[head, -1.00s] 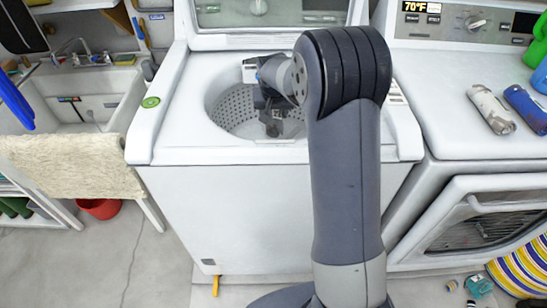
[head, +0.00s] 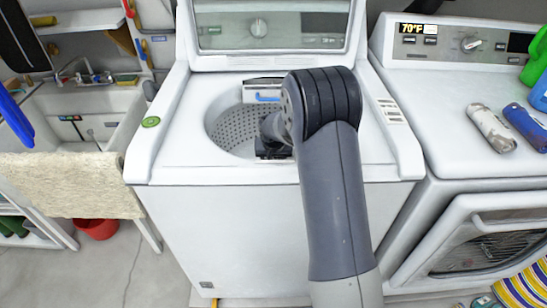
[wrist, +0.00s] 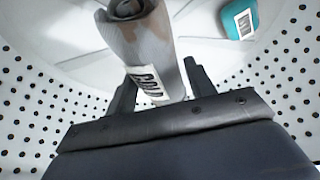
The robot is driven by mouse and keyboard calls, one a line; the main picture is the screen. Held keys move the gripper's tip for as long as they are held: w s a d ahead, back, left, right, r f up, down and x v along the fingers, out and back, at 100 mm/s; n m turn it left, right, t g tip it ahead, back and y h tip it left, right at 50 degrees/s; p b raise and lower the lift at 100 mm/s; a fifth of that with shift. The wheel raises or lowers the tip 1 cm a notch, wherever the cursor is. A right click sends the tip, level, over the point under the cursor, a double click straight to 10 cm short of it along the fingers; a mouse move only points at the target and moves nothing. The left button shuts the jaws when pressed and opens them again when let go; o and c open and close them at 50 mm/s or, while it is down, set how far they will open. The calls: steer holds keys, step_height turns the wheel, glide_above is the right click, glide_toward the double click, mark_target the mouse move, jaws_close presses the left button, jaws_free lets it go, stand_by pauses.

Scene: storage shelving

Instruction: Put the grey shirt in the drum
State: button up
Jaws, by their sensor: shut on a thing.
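The grey shirt (wrist: 145,45) is a tight roll with a white label, seen in the wrist view between the fingers of my gripper (wrist: 158,88). My gripper is shut on it. The perforated drum wall (wrist: 285,75) surrounds both in that view. In the head view, my gripper (head: 273,150) is at the front part of the washer's open drum (head: 232,128), and my arm covers the right part of the opening. The shirt cannot be made out there.
A teal item (wrist: 236,20) with a white label is beyond the shirt in the wrist view. A pale grey roll (head: 491,128) and a blue roll (head: 526,127) lie on the machine to the right. The washer's raised lid (head: 272,30) stands behind the drum.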

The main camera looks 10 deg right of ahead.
steer(key=shift+f, duration=0.1)
steer(key=shift+f+b, duration=0.55)
steer(key=shift+b, duration=0.05)
steer(key=o, duration=1.1)
steer(key=shift+o, duration=0.2)
steer(key=shift+r, duration=0.1)
steer(key=shift+r+p, duration=0.2)
steer(key=shift+p, duration=0.1)
steer(key=p+v, duration=0.1)
steer(key=v, duration=0.7)
steer(key=shift+w+r, duration=0.1)
steer(key=shift+r, duration=0.05)
